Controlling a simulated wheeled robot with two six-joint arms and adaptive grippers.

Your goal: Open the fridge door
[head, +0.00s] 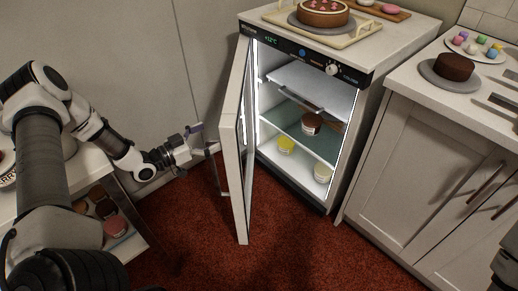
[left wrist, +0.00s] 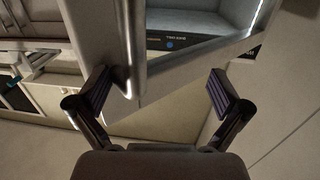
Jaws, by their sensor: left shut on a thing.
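The fridge (head: 352,140) stands with its door (head: 232,150) swung wide open toward me, and its lit inside shows. The door handle (head: 215,175) is a metal bar on the door's outer side, left of the door panel. In the left wrist view the handle (left wrist: 106,40) runs close by the left finger of my left gripper (left wrist: 158,93), and the two fingers stand well apart.
Inside the fridge are shelves, a chocolate cake (head: 311,123) and yellow jars (head: 286,145). A tray (head: 355,36) with a cake stands on top. A cabinet (head: 430,185) is at right, a low shelf unit at left. Red carpet (head: 290,230) is free before the door.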

